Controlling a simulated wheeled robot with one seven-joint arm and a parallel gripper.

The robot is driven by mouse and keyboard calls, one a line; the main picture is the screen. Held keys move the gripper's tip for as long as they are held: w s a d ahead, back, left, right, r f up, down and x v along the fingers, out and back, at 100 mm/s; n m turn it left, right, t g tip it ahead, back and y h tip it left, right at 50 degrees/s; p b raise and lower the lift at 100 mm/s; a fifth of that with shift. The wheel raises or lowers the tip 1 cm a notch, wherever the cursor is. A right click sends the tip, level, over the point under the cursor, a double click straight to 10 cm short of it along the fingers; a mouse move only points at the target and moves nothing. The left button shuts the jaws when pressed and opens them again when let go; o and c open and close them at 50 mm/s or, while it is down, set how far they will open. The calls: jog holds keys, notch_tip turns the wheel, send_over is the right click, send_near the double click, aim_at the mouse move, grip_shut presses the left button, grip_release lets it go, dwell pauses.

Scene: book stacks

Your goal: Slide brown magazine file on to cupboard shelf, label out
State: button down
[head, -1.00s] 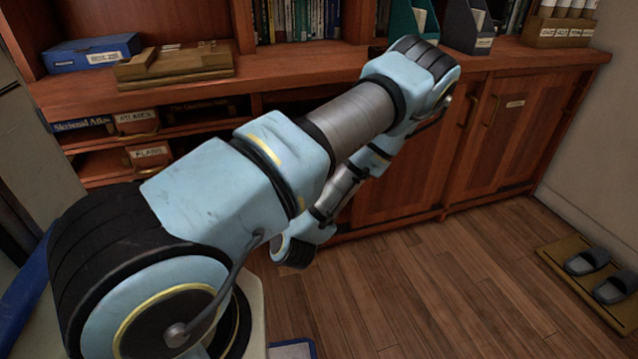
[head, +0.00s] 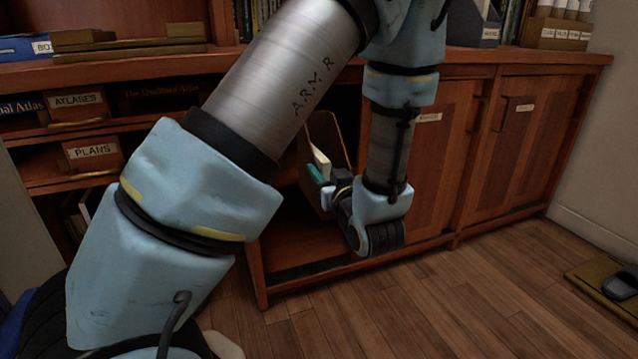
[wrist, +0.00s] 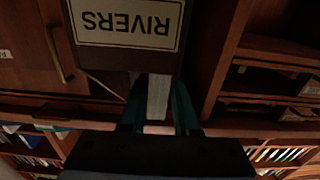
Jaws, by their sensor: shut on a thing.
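The brown magazine file (head: 337,143) is in front of the open cupboard, partly hidden by my arm in the head view. In the wrist view the file (wrist: 130,62) is close up and its pale RIVERS label (wrist: 127,23) reads upside down. My gripper (wrist: 158,100) is shut on the file, with teal fingers either side of a pale, page-like block at its edge. The cupboard shelf (head: 300,238) shows low in the open bay, beneath and beside the file. How far the file reaches inside is unclear.
Closed cupboard doors (head: 520,140) stand to the right. Drawers labelled PLANS (head: 93,152) and ATLASES (head: 75,103) are at left. The counter (head: 160,68) above carries boxes and files. The wooden floor (head: 470,300) in front is clear, with a mat (head: 600,285) at right.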

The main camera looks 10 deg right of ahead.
jog(key=shift+d+r, duration=0.1)
jog(key=shift+r, duration=0.1)
dwell(0.3)
jog(key=w+a, duration=0.3)
jog(key=w, duration=2.3)
jog(key=shift+a+p, duration=0.2)
jog(key=shift+p, duration=0.15)
dwell(0.5)
jog(key=shift+f+b, duration=0.65)
jog(key=shift+f, duration=0.35)
dwell(1.4)
jog(key=c, duration=0.6)
grip_release()
jog(key=shift+s+f, duration=0.1)
